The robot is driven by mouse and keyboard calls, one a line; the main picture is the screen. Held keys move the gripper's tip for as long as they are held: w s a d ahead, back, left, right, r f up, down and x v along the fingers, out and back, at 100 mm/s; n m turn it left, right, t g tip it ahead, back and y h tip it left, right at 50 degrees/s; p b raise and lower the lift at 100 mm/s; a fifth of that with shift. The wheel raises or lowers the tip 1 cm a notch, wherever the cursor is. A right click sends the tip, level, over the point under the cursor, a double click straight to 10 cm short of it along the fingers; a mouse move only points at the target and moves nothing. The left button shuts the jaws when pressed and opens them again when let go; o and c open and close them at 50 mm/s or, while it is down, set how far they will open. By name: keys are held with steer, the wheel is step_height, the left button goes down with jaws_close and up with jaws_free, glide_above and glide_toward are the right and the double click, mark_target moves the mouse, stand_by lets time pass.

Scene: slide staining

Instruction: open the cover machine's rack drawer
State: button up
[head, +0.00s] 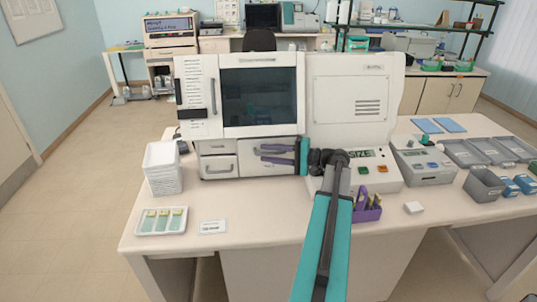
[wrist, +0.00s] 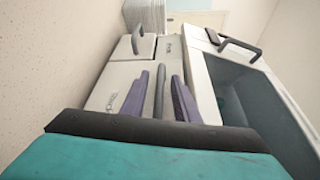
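The white cover machine (head: 240,75) stands on the bench, with a dark window above and drawer fronts below. My gripper (head: 264,153) has purple fingers and is at the wide lower right drawer front (head: 246,170). In the wrist view, this drawer front (wrist: 112,88) carries small lettering too blurred to read. Its grey bar handle (wrist: 159,92) lies between the two fingers of my gripper (wrist: 161,78). Narrow gaps show beside the handle, so the fingers appear open around it. The drawer looks closed. In the head view, my gripper hides the handle.
Left of it are two smaller drawers, the lower one (head: 217,170) with a handle. A stack of white trays (head: 163,168) and a slide tray (head: 161,221) stand at left. A purple holder (head: 368,213) is right of my arm. The bench front (head: 255,222) is mostly clear.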

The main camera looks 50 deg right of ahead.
jaws_close()
steer(key=shift+a, duration=0.2)
